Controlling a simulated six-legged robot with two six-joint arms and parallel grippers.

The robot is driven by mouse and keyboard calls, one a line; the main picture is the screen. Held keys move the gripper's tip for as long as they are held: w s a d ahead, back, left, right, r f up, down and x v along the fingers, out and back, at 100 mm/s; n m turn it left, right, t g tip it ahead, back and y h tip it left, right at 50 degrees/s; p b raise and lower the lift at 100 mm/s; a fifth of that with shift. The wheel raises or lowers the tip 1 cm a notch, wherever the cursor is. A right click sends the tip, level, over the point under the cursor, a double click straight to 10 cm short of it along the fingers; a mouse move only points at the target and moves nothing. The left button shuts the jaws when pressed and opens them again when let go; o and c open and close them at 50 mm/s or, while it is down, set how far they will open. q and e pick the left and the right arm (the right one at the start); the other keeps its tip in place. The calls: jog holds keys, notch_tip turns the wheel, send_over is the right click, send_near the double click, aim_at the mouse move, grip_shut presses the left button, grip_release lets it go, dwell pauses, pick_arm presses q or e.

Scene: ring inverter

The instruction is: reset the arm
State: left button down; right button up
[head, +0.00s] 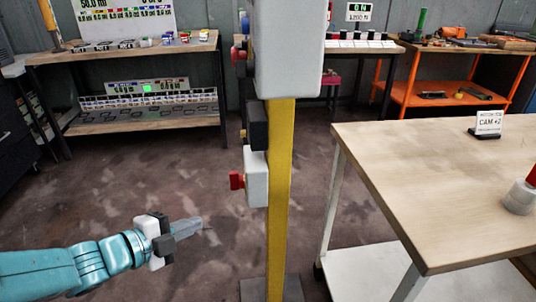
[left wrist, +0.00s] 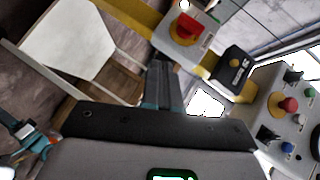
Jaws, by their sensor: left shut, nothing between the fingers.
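My left arm, teal, comes in from the lower left of the head view. Its gripper (head: 200,222) is shut and empty, its fingers pointing right over the brown floor. It is left of a yellow post (head: 280,200) and apart from it. In the left wrist view the shut fingers (left wrist: 166,68) extend beyond the dark gripper body with nothing between them. My right gripper does not show.
The post carries a grey box with a red knob (head: 237,181). The left wrist view shows a red button (left wrist: 186,27) and a control panel (left wrist: 268,125). A wooden workbench (head: 440,170) stands at right; shelves (head: 125,125) stand back left. Open floor lies between.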

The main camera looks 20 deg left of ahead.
pick_arm(q)
jog(key=w+d+f+n+g+h, duration=0.1)
jog(key=d+f+n+g+h, duration=0.15)
jog(key=d+f, duration=0.7)
jog(key=w+d+f+n+g+h, duration=0.1)
jog(key=w+d+f+n+g, duration=0.15)
jog(key=d+f, duration=0.75)
jog(key=s+d+f+n+g+y, duration=0.2)
jog(key=s+f+n+g+y, duration=0.2)
jog(key=s+f+n+g, duration=0.8)
jog(key=s+r+n+t+p, duration=0.2)
jog(key=s+r+t+p, duration=0.1)
jog(key=r+p, duration=1.9)
jog(key=p, duration=0.5)
jog(key=shift+n+t+p, duration=0.3)
